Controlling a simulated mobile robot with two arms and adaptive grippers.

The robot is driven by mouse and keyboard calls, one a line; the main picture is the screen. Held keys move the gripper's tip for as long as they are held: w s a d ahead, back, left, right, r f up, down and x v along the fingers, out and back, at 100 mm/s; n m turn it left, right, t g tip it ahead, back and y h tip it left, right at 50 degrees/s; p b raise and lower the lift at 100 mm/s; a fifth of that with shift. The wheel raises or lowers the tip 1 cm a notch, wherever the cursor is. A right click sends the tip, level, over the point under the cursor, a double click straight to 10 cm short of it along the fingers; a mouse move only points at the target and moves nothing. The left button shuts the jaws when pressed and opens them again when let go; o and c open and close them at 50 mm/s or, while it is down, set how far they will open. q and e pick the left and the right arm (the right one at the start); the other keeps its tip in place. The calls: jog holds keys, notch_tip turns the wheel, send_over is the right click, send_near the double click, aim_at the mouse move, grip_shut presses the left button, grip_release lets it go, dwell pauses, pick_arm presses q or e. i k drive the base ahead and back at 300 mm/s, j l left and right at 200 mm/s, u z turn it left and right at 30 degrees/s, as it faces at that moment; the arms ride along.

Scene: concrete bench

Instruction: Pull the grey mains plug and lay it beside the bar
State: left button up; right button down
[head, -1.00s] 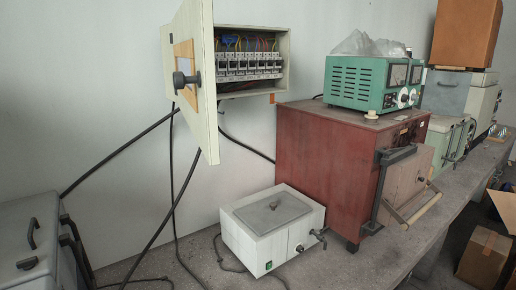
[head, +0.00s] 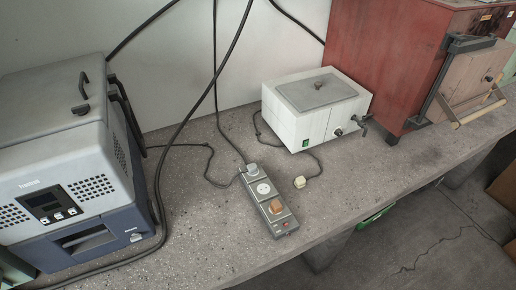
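The bar (head: 265,188) is a grey power strip lying on the concrete bench, running from the far end toward the front edge. The grey mains plug (head: 252,169) sits in the socket at its far end, with dark cords close by. Which cord belongs to it I cannot tell for sure. A brown-orange plug or switch piece (head: 275,208) is at the near part of the bar. A cream plug (head: 299,182) lies loose on the bench to the right. Neither gripper is in view.
A grey and blue machine (head: 68,175) stands at left. A white bath (head: 317,108) with a tap is behind right, beside a red cabinet (head: 385,70). Bare bench (head: 200,230) lies left of the bar. The bench's front edge is close to its near end.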

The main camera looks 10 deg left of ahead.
aim_at(253, 169)
jog(key=i+l+u, duration=0.15)
jog(key=l, duration=0.15)
jog(key=i+l+u, duration=0.2)
jog(key=l+u, duration=0.15)
jog(key=l, duration=0.25)
jog(key=i+l+u, duration=0.15)
jog(key=l, duration=0.2)
